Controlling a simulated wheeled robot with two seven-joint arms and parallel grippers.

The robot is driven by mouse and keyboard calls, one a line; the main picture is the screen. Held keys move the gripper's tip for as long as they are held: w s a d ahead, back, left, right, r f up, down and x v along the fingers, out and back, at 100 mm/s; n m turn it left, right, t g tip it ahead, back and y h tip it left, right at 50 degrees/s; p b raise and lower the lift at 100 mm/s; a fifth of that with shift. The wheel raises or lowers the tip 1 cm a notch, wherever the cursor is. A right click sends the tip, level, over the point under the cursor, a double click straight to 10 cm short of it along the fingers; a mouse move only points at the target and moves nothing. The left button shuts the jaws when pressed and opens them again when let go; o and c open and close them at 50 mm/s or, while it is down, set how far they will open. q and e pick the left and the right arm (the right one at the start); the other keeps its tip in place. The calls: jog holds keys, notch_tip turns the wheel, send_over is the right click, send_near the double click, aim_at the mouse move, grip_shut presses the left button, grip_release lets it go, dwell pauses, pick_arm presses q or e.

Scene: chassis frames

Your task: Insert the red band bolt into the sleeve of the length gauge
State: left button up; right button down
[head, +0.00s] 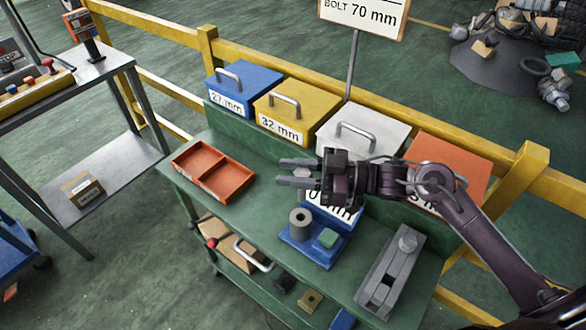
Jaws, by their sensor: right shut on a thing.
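The length gauge (313,250) is a blue base on the green bench, with a grey upright sleeve (300,216) that has a dark round hole on top, and a green block (327,238) beside it. My right gripper (292,172) reaches in from the right, above and behind the sleeve in the picture. It is shut on a small grey thing that looks like the bolt (302,172), held clear of the sleeve. Its shank is mostly hidden and no red band can be made out. My left gripper is not in view.
Blue (243,85), yellow (292,107), white (362,137) and orange (450,160) lidded boxes line the bench's back. A two-compartment red tray (213,173) looks empty. A grey fixture (390,275) stands at right. A sign (362,14) reads "BOLT 70 mm".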

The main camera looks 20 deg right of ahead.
jog(key=shift+f+b, duration=0.5)
jog(key=shift+f, duration=0.45)
notch_tip(320, 180, down, 3)
jog(key=shift+f+b, duration=0.2)
jog(key=shift+b, duration=0.85)
jog(key=shift+p, duration=0.65)
jog(key=shift+s+f+b, duration=0.1)
jog(key=shift+f+b, duration=0.5)
jog(key=shift+f, duration=0.2)
jog(key=shift+r, duration=0.1)
jog(key=shift+r+p, duration=0.3)
jog(key=shift+p, duration=0.25)
dwell(0.6)
jog(key=shift+p, duration=0.5)
dwell(1.0)
